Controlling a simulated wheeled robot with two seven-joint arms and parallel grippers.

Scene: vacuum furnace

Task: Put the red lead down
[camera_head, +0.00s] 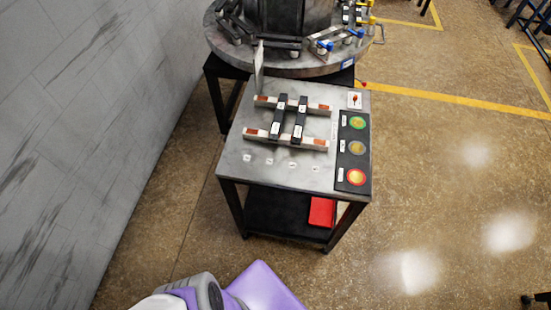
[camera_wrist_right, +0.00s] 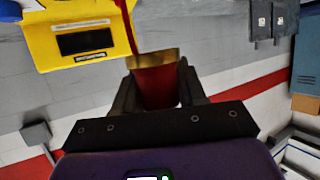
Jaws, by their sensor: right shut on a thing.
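The red lead (camera_wrist_right: 156,86) is in the right wrist view, between the fingers of my right gripper (camera_wrist_right: 157,78). It looks like a thick red grip with a brass-coloured band at its far end. My right gripper is shut on it. A thin red strip, perhaps its cable, runs up beside a yellow device (camera_wrist_right: 52,52) with a dark display at the upper left. The tip of the lead cannot be made out. Neither gripper shows in the head view, and my left gripper is in no view.
A metal-topped cart (camera_head: 240,170) holds two pale rails with two dark bars across them. A button panel (camera_head: 354,160) lies at its right edge. A red item (camera_head: 322,211) is on the lower shelf. A round furnace base (camera_head: 300,66) stands behind.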

